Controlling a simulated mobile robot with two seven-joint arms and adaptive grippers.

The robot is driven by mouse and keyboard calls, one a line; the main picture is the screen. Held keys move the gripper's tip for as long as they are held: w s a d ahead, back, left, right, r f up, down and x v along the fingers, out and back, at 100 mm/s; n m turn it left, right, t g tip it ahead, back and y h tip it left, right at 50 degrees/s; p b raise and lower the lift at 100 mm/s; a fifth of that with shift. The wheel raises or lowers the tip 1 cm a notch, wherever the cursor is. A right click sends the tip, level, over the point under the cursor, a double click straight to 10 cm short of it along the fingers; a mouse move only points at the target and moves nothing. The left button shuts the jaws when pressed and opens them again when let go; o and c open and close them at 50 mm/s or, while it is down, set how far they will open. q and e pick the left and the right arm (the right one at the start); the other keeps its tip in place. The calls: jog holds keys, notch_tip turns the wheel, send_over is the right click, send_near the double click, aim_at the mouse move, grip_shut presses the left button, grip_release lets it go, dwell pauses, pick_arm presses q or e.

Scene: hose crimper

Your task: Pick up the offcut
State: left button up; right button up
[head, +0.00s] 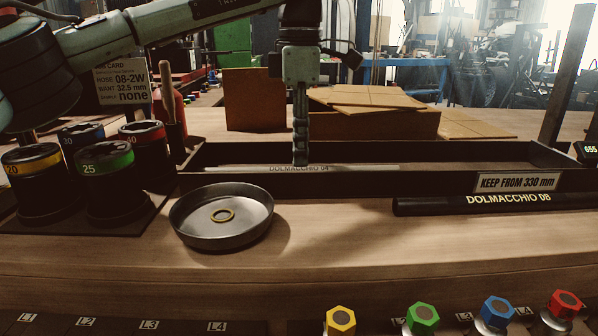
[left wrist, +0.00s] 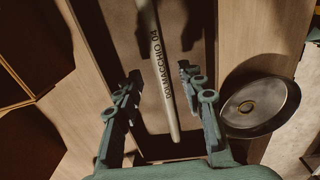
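A thin grey hose piece (head: 365,168) marked DOLMACCHIO 04 lies in the long dark tray (head: 400,182), labelled KEEP FROM 330 mm. A thicker black hose piece (head: 430,205) marked DOLMACCHIO 08 lies on the bench in front of the tray. The frames do not name either as the offcut. My left gripper (head: 300,160) points down into the tray over the grey piece. In the left wrist view my left gripper (left wrist: 159,72) is open, with the grey piece (left wrist: 157,75) between its spread fingers. Whether they touch it I cannot tell. My right gripper is out of view.
A round dark dish (head: 185,222) holding a small ring (head: 222,215) stands in front of the tray's left end. Colour-marked black dies, one green-banded (head: 106,172), stand at left. Brown boxes (head: 385,125) stand behind the tray. Coloured knobs (head: 422,318) line the front edge.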

pick_arm(q)
jog(key=shift+a+f, duration=0.1)
jog(key=shift+f, duration=1.4)
jog(key=shift+c, duration=0.3)
grip_shut()
